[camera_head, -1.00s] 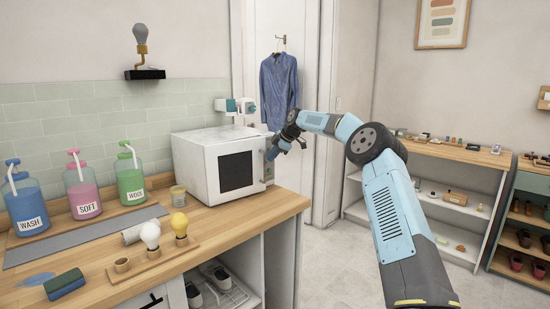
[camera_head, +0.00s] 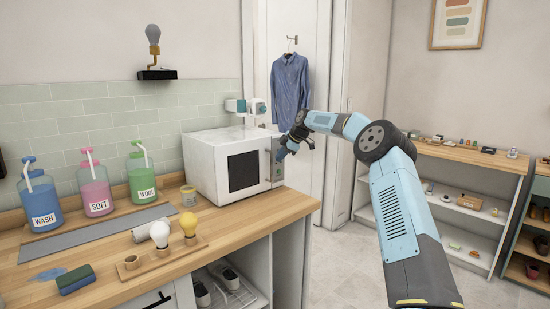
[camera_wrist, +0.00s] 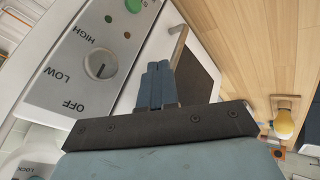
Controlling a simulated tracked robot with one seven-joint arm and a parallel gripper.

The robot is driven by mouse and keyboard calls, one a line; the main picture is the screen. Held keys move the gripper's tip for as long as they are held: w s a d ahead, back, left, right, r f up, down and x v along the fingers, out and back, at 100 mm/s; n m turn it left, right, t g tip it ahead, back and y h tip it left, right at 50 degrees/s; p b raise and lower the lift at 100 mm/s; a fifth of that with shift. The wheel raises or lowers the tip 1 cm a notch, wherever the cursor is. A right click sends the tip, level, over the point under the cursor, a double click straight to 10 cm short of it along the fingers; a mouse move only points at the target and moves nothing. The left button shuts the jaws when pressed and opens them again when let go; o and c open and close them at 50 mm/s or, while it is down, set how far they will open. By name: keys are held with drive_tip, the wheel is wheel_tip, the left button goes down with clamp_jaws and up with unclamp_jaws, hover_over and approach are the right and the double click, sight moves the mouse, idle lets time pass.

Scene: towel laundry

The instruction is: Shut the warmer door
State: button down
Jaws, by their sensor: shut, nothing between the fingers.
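The white warmer (camera_head: 207,170) stands on the wooden counter. Its door (camera_head: 243,192), with a dark window, faces front and looks flush with the body; I cannot tell whether a small gap remains. The control panel (camera_wrist: 82,72), with a HIGH/LOW/OFF knob and a green button, fills the upper left of the wrist view. A metal door handle (camera_wrist: 178,42) shows beside the panel. My gripper (camera_wrist: 158,70) is shut and empty, its fingertips close to the handle and door; contact is unclear. In the head view my gripper (camera_head: 284,154) is at the warmer's right front edge.
A blue shirt (camera_head: 290,85) hangs behind. Shelves (camera_head: 475,205) stand right; floor between is clear.

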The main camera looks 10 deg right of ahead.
drive_tip(key=d+f+v, duration=0.1)
drive_tip(key=v, duration=1)
drive_tip(key=s+a+r+m+h, duration=0.1)
drive_tip(key=s+a+r, duration=0.25)
drive_tip(key=s, duration=0.25)
drive_tip(key=s+a+r+m+h, duration=0.1)
drive_tip(key=s+a+r+h, duration=0.1)
drive_tip(key=s+a+r, duration=0.3)
drive_tip(key=s+r+m+h, duration=0.15)
drive_tip(key=s+m, duration=0.35)
drive_tip(key=s, duration=1.3)
drive_tip(key=s+d+f+m, duration=0.3)
drive_tip(key=s+m, duration=0.1)
drive_tip(key=s, duration=0.8)
drive_tip(key=s+d+f+m+h, duration=0.1)
drive_tip(key=s+d+f+m, duration=0.2)
drive_tip(key=s, duration=0.9)
drive_tip(key=s+d+f+m+t, duration=0.1)
drive_tip(key=s+d+f+m, duration=0.3)
drive_tip(key=s, duration=0.9)
drive_tip(key=shift+f+m, duration=0.25)
drive_tip(key=shift+m, duration=0.65)
